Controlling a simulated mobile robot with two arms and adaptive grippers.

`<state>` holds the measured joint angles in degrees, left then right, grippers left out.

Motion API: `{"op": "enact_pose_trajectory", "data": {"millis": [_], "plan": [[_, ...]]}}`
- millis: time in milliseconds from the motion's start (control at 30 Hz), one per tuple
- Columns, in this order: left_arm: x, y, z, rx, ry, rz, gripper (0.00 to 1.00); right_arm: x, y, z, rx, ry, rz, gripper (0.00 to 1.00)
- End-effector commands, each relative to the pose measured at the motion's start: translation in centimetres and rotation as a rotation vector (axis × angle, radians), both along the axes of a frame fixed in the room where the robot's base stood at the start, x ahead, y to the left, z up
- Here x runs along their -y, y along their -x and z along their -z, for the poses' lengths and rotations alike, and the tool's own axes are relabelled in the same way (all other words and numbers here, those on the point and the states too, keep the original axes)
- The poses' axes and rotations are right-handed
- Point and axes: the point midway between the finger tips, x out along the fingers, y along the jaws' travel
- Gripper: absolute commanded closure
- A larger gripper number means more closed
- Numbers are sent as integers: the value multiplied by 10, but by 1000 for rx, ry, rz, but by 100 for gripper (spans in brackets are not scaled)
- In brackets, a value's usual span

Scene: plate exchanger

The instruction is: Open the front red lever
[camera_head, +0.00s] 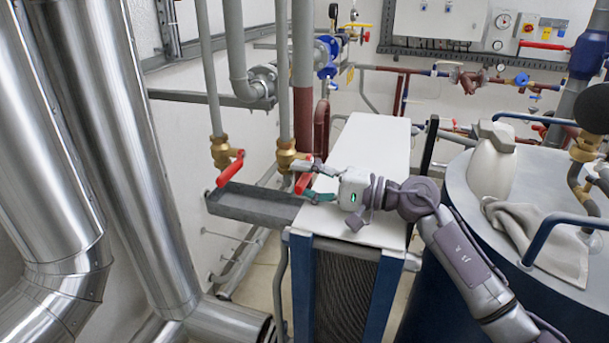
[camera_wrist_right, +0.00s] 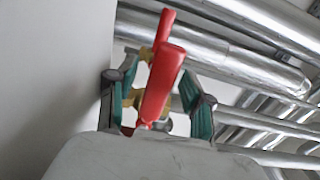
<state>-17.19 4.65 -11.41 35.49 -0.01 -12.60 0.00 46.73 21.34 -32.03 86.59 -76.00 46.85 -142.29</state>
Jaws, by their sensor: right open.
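Two red levers sit on brass valves of vertical pipes. The nearer-to-gripper red lever (camera_head: 303,184) hangs from the right brass valve (camera_head: 287,155); the other red lever (camera_head: 230,168) is on the left brass valve (camera_head: 220,151). My right gripper (camera_head: 300,182) reaches in from the right, open, with its fingers around the right lever. In the right wrist view this red lever (camera_wrist_right: 162,85) stands between the two teal-padded fingers (camera_wrist_right: 156,104), with gaps at both sides. The other red lever (camera_wrist_right: 161,27) shows behind it. My left gripper is not in view.
A grey tray (camera_head: 250,206) lies below the levers. The white-topped plate exchanger (camera_head: 372,140) stands under my right gripper. A blue tank (camera_head: 460,190) with a cloth (camera_head: 545,240) and a white canister (camera_head: 492,160) is at right. Large metal ducts (camera_head: 120,150) fill the left.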

Motion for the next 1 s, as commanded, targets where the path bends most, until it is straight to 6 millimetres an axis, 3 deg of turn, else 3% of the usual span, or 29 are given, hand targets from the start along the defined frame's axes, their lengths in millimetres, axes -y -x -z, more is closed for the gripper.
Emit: {"op": "enact_pose_trajectory", "data": {"millis": [167,500,1000], "plan": [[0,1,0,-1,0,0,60,0,0,0,0,0,0,49],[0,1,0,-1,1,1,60,0,0,0,0,0,-1,100],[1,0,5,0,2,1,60,0,0,-2,-34,-11,0,100]]}}
